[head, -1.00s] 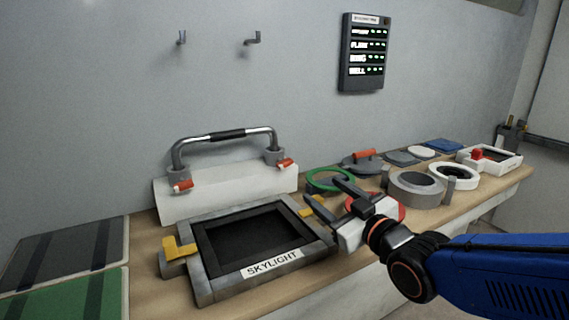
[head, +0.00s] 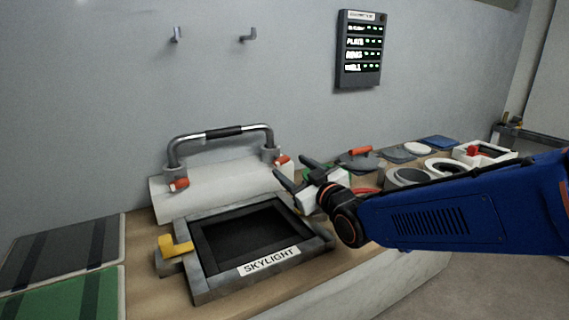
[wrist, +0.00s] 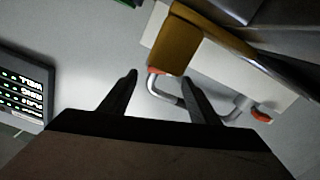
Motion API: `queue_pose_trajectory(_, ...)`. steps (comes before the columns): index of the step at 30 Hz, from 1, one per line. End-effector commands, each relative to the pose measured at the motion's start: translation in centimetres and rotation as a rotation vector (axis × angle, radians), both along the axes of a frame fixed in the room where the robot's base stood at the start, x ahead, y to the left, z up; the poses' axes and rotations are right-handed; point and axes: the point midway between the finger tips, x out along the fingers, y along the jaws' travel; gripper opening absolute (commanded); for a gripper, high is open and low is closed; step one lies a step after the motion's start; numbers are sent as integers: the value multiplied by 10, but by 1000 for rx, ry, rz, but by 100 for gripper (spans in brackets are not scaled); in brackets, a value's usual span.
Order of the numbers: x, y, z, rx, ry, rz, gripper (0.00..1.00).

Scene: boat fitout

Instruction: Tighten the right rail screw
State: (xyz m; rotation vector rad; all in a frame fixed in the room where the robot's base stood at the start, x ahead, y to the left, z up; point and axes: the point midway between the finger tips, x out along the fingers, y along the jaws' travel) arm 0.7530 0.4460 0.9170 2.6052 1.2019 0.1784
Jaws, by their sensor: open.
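The grab rail (head: 222,134) is a bent metal bar with a black grip, standing in two grey sockets on a pale block. The right rail screw (head: 282,159) is a small orange-red handle at the right socket; it also shows in the wrist view (wrist: 155,70). The left rail screw (head: 179,184) is a like handle at the left socket. My gripper (head: 292,167) is open and empty, just right of and in front of the right screw. In the wrist view my gripper (wrist: 160,77) has the right screw between its fingertips in the picture; contact cannot be told.
The skylight frame (head: 205,287) lies in front of the rail, with a yellow latch (head: 178,246) at its left. A yellow piece (wrist: 176,45) looms close in the wrist view. A status panel (head: 360,50) hangs on the wall. Several round parts crowd the bench at right.

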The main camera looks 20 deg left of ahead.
Motion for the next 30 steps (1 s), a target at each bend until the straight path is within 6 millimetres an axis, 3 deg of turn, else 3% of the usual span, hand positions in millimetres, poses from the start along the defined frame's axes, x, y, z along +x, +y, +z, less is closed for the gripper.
queue_pose_trajectory(10,28,33,0,1,1,0,56)
queue_pose_trajectory(23,33,38,0,1,1,0,56)
queue_pose_trajectory(28,33,38,0,0,0,0,18)
queue_pose_trajectory(30,33,38,0,0,0,0,15)
